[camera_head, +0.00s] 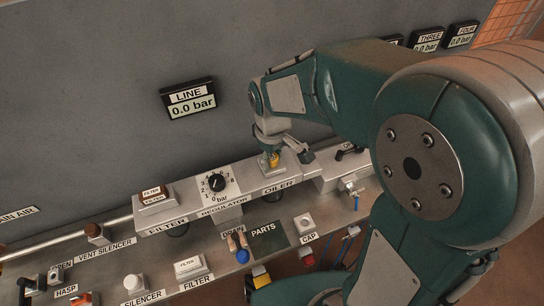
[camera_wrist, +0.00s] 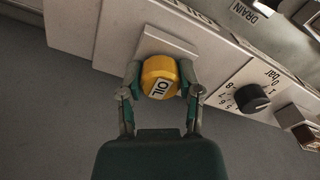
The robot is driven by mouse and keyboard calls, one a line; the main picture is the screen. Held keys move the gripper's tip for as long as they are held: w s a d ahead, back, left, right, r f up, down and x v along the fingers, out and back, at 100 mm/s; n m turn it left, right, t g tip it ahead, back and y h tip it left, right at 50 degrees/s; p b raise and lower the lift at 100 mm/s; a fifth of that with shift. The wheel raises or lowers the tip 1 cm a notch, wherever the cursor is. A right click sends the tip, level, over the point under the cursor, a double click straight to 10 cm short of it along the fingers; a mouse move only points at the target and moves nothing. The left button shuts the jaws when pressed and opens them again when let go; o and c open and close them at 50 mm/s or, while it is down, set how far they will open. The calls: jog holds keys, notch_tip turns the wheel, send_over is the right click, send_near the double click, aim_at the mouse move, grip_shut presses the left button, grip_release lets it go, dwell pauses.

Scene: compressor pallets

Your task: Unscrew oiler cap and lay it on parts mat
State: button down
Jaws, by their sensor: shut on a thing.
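The yellow oiler cap (camera_wrist: 158,76), marked OIL, sits at the oiler block (camera_wrist: 165,42) in the wrist view. My gripper (camera_wrist: 160,82) is shut on it, one finger on each side. In the head view my gripper (camera_head: 272,150) comes down over the oiler (camera_head: 281,186), and a bit of the yellow cap (camera_head: 273,160) shows below it. I cannot tell whether the cap's thread is still engaged. The dark green parts mat (camera_head: 268,238), beside the PARTS label, lies on the bench in front of the oiler. Its visible surface looks bare.
The regulator (camera_head: 217,186) with its black knob and the filter (camera_head: 160,206) stand left of the oiler. A small white cap-like part (camera_head: 304,224) sits by the CAP label, right of the mat. The drain parts (camera_head: 237,243) lie left of the mat. The grey wall stands close behind.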

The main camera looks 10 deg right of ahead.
jog(key=shift+c, duration=1)
grip_release()
jog(key=shift+w+a, duration=0.1)
jog(key=m, duration=0.3)
jog(key=shift+m, duration=0.3)
jog(key=shift+m, duration=0.3)
jog(key=m, duration=0.3)
